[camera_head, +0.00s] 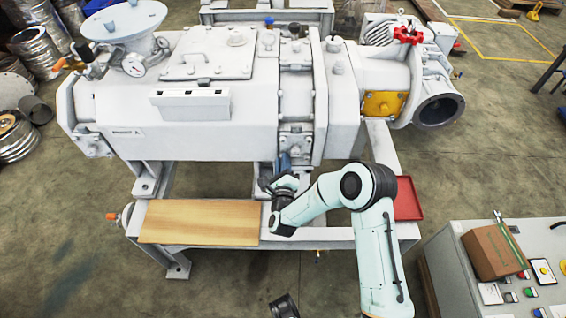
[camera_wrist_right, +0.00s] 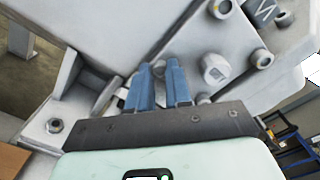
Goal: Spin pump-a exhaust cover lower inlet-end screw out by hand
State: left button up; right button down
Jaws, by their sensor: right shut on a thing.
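The large light-grey pump (camera_head: 200,135) stands on a grey frame across the head view. My right gripper (camera_head: 283,163) reaches up to the underside of its inlet-side flange section, its blue fingers against the casing. In the right wrist view, the two blue fingers of my right gripper (camera_wrist_right: 159,78) close on a small grey screw (camera_wrist_right: 158,68), whose head shows only partly between the tips. Which cover edge this screw sits in is hard to tell. Another larger bolt head (camera_wrist_right: 214,69) sits just right of the fingers.
A wooden board (camera_head: 200,221) lies on the frame's front shelf, left of my right arm. A red tray (camera_head: 407,199) lies to the right behind the arm. A control desk with a cardboard box (camera_head: 493,250) stands at right. Several bolts and a bracket (camera_wrist_right: 55,126) crowd the fingers.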

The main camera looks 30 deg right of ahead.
jog(key=n+b, duration=0.1)
jog(key=n, duration=0.5)
pick_arm(q)
jog(key=s+d+r+g+h+p, duration=0.1)
jog(key=s+d+r+g+p, duration=0.1)
jog(key=s+d+r+p, duration=0.2)
jog(key=shift+s+r+m+g+p, duration=0.35)
jog(key=shift+s+r+p, duration=0.9)
jog(key=shift+s, duration=0.95)
pick_arm(e)
jog(key=shift+r+m, duration=0.2)
jog(key=shift+m, duration=16.8)
